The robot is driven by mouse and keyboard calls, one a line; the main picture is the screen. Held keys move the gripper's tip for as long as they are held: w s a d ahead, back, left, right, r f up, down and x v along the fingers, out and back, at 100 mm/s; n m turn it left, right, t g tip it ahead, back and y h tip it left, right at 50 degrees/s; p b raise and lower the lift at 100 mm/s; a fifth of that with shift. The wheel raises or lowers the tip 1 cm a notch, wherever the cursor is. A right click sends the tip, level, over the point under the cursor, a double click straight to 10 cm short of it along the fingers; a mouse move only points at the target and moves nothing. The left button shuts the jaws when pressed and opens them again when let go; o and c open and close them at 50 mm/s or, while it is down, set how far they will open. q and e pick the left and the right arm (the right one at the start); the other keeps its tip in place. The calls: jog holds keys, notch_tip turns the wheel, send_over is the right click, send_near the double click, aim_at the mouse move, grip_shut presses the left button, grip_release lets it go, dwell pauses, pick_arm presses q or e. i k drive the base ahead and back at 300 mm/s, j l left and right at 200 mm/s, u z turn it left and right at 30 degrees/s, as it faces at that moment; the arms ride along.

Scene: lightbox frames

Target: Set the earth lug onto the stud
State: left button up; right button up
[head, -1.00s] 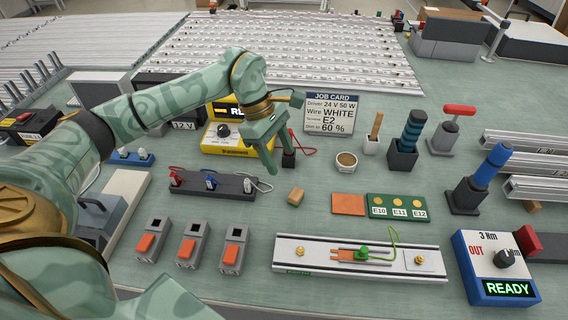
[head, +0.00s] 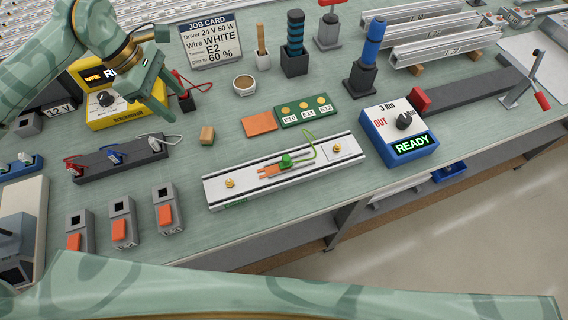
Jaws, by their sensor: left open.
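A green wire (head: 306,133) loops from a green knob (head: 287,160) on a long pale metal channel (head: 255,198). I cannot make out the earth lug clearly at its far end. A brass stud (head: 336,149) stands on a light plate at the channel's right end. Another brass stud (head: 229,183) is near the left end. Orange strips (head: 270,171) lie by the green knob. My right gripper is out of view.
Several grey switches with orange rockers (head: 123,230) stand left of the channel. A blue READY box (head: 398,133) stands to the right. The bench's front edge runs close below.

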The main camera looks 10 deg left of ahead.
aim_at(286, 164)
jog(key=k+l, duration=0.15)
jog(key=l, duration=0.2)
jog(key=k+l+z, duration=0.1)
jog(key=l, duration=0.25)
jog(key=k+l, duration=0.15)
jog(key=l, duration=0.2)
jog(key=k+l+z, duration=0.1)
jog(key=l, duration=0.3)
